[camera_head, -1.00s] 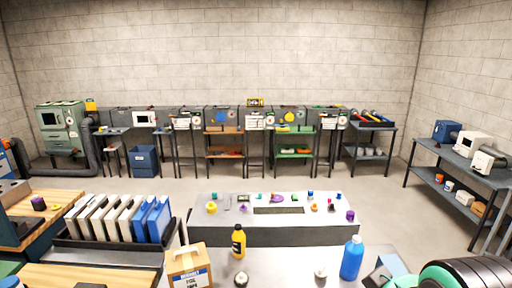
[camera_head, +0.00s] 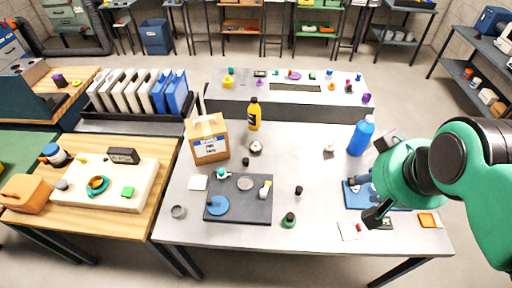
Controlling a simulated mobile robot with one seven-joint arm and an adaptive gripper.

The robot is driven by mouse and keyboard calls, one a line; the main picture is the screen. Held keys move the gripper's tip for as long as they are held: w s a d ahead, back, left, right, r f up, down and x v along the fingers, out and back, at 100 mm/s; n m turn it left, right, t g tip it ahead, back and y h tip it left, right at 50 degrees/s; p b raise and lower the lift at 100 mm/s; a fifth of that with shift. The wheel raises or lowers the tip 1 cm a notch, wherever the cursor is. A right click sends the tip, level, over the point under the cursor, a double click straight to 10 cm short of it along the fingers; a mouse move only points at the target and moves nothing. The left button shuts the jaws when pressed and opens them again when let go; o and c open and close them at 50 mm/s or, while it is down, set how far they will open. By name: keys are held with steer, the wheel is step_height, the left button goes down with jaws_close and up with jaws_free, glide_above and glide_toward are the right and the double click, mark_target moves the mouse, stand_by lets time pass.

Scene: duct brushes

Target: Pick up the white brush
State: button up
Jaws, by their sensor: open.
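My gripper (camera_head: 376,216) is dark and hangs from my green arm at the right, low over the right front part of the light grey table (camera_head: 330,225). It is open, and I see nothing held in it. I cannot tell surely which thing is the white brush. A small whitish piece (camera_head: 329,150) stands near the table's back, left of the blue bottle. Another pale upright piece (camera_head: 265,190) is on the dark mat (camera_head: 240,212), left of my gripper. Both are too small to make out bristles.
A cardboard box (camera_head: 209,140), a yellow bottle (camera_head: 254,115) and a blue bottle (camera_head: 361,137) stand along the back. A blue tray (camera_head: 354,194) lies by my gripper, partly behind my arm. An orange piece (camera_head: 428,220) lies at right. The front middle is mostly clear.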

steer(key=o, duration=0.3)
steer(key=shift+o, duration=0.2)
steer(key=shift+w+r, duration=0.1)
steer(key=shift+w, duration=0.05)
